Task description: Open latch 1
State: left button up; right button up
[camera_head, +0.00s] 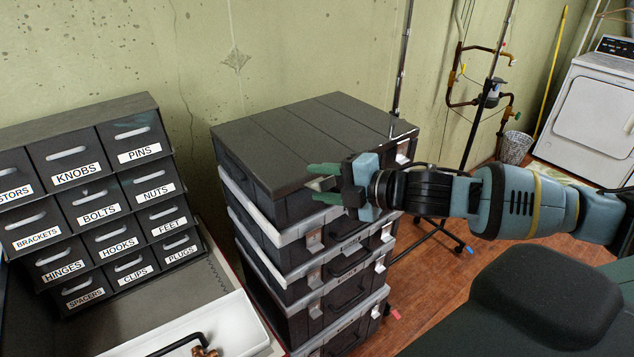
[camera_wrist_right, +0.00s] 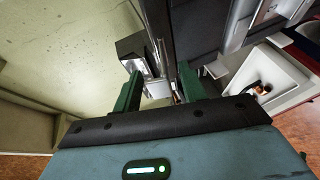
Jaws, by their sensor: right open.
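A stack of dark grey tool cases with light grey rims (camera_head: 305,120) stands against the wall. Silver latches sit on the case fronts; one latch (camera_head: 402,152) shows near the right end of the top case, and another (camera_head: 315,240) shows on the case below. I cannot tell by a mark which is latch 1. My right gripper (camera_head: 318,184), with green fingers, is open at the left part of the top case's front. In the right wrist view, the open fingers (camera_wrist_right: 161,80) are on either side of a pale metal latch part (camera_wrist_right: 153,64). Contact is unclear. My left gripper is not in view.
A labelled drawer cabinet (camera_head: 90,190) stands left of the stack on a workbench. A white tray (camera_head: 215,325) lies in front of it. Pipes (camera_head: 480,95), a wire bin (camera_head: 515,148) and a white dryer (camera_head: 590,110) stand behind my right arm. Wooden floor shows right of the stack.

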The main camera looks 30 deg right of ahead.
jog(key=shift+w+a+f, duration=0.15)
jog(key=shift+w+a, duration=0.15)
jog(key=shift+w, duration=0.2)
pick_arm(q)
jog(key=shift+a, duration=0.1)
pick_arm(e)
grip_shut()
jog(key=shift+r+g+p, duration=0.3)
jog(key=shift+r+p, duration=0.3)
jog(key=shift+p, duration=0.3)
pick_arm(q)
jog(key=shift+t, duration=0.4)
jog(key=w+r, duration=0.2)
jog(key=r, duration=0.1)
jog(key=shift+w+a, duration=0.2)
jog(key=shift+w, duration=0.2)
pick_arm(e)
jog(key=shift+w+f+g+h, duration=0.2)
jog(key=shift+g+h, duration=0.1)
jog(key=shift+g, duration=0.1)
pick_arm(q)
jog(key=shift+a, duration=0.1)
pick_arm(e)
jog(key=shift+f, duration=0.15)
